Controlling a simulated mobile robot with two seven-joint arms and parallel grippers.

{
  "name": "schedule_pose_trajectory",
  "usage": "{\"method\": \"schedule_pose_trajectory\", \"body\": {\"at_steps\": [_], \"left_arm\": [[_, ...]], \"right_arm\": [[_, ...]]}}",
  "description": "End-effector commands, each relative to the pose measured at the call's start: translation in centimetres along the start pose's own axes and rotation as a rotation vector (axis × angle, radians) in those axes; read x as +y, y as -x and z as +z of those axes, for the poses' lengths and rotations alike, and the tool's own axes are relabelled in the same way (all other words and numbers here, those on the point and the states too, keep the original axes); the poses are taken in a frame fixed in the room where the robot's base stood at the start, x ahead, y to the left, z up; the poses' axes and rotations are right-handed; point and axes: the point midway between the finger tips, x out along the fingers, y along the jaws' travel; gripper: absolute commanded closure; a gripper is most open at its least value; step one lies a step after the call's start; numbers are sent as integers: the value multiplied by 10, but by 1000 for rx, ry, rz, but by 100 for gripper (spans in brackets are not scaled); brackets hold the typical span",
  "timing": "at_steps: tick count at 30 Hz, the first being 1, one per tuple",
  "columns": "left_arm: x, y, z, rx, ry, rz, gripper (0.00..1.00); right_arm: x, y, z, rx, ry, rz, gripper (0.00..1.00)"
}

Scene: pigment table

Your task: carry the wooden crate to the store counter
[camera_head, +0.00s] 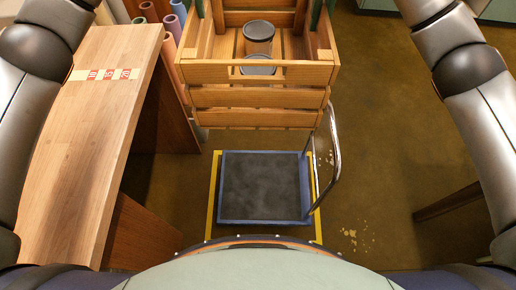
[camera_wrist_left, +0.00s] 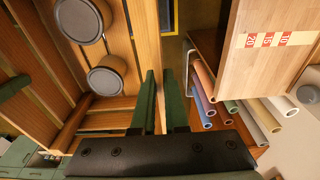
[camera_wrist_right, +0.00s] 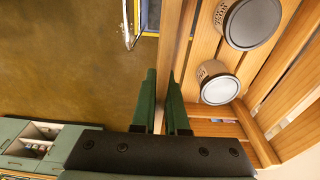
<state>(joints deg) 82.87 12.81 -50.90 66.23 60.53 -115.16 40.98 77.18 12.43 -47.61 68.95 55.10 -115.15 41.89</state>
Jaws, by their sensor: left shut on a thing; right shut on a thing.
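The wooden crate (camera_head: 262,118) is slatted and hangs level in front of me at the top of the head view. It holds two jars with grey lids (camera_head: 259,31). My left gripper (camera_wrist_left: 159,73) is shut on one side wall of the crate, with green fingers on either side of the board. My right gripper (camera_wrist_right: 161,73) is shut on the opposite side wall in the same way. In the head view only bits of the green fingers show at the crate's sides. I cannot tell for sure which surface is the store counter.
A trolley with a blue-edged dark deck (camera_head: 260,187) and a metal handle (camera_head: 335,150) stands empty on the floor, nearer me than the crate. A wooden table (camera_head: 75,155) with a marked tape strip is at left, paper rolls (camera_wrist_left: 207,90) beyond. Green cabinets (camera_wrist_right: 45,145) show in the right wrist view.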

Motion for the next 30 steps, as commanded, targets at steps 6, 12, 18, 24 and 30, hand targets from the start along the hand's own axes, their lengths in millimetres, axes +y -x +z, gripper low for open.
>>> {"method": "schedule_pose_trajectory", "body": {"at_steps": [6,12,18,24,30], "left_arm": [[-1,3,-1,5,2,-1,100],[-1,1,1,5,3,-1,100],[-2,-5,9,6,2,-2,100],[-2,-14,21,5,2,-2,100],[-1,-24,34,5,1,-1,100]], "right_arm": [[2,2,-1,4,-3,2,100],[2,0,1,4,-2,2,100],[2,-6,9,5,-3,3,100],[2,-14,22,4,-1,2,100],[2,-24,34,3,-2,2,100]]}}
